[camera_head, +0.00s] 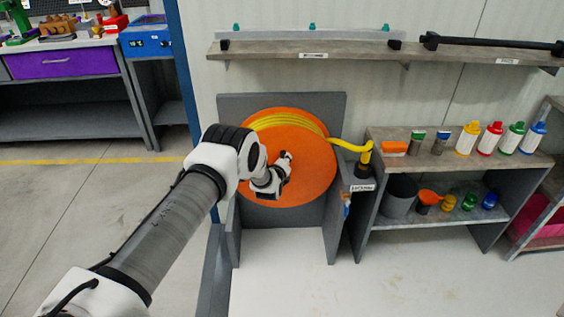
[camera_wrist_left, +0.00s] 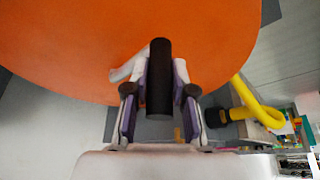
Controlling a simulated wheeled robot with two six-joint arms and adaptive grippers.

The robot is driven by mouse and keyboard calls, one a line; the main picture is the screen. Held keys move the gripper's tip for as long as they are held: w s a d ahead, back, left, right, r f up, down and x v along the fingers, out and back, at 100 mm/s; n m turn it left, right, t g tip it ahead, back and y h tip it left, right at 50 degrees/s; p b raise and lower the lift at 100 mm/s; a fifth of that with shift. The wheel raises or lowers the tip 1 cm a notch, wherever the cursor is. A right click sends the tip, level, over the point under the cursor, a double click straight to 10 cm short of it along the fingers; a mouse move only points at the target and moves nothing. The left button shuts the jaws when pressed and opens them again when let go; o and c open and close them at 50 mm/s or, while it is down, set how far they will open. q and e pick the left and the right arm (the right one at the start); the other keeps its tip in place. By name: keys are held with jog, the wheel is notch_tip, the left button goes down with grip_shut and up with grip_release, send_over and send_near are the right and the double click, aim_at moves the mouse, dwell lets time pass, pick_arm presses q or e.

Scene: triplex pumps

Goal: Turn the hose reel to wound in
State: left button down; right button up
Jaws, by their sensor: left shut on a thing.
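The hose reel (camera_head: 318,165) is a large orange disc with yellow hose (camera_head: 290,120) wound along its upper edge. It stands in a grey frame (camera_head: 232,105) against the wall. My left gripper (camera_head: 285,163) is in front of the reel's face and hides part of it. In the left wrist view the orange reel (camera_wrist_left: 70,45) fills the top. There a black cylindrical handle (camera_wrist_left: 159,85) stands between the fingers of my left gripper (camera_wrist_left: 160,95), which is shut on it. My right gripper is in neither view.
The yellow hose end runs right to a dark fitting (camera_head: 363,168) beside the frame. A grey shelf unit (camera_head: 400,230) with coloured bottles and cups stands to the right. A wall shelf (camera_head: 310,50) runs above. The pale floor in front looks clear.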

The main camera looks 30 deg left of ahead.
pick_arm(q)
jog(key=shift+w+d+r, duration=0.1)
jog(key=c, duration=1)
grip_release()
jog(key=shift+c, duration=0.2)
jog(key=shift+o, duration=0.3)
jog(key=shift+d, duration=0.1)
jog(key=shift+s, duration=0.25)
jog(key=v, duration=1.1)
jog(key=shift+s, duration=0.2)
jog(key=shift+d, duration=0.1)
